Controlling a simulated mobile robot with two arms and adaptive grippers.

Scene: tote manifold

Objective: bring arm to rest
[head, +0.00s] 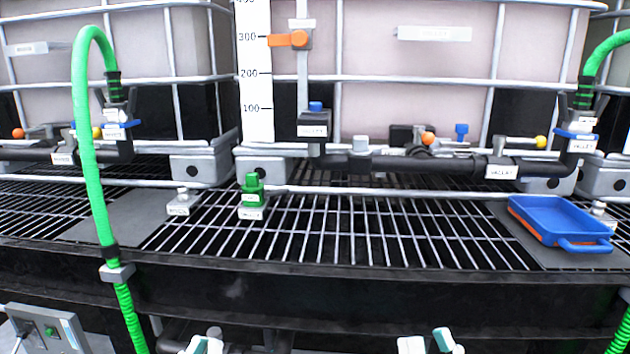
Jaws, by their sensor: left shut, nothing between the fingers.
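My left gripper (205,341) shows only at the bottom edge of the head view, with its pale fingertips close together and nothing between them. My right gripper (427,342) also shows only at the bottom edge, to the right of the middle. Its white and teal tips are cut off by the frame, and I cannot tell if it is open or shut. Both grippers are in front of and below the black front beam (330,300) of the rack, apart from the things on the grating.
A metal grating (350,232) holds a green-capped fitting (252,190) and a blue tray (560,216). Green hoses (92,170) hang at left and right. Black valve piping (400,165) runs before the caged tanks (430,50). A grey box (48,328) is at lower left.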

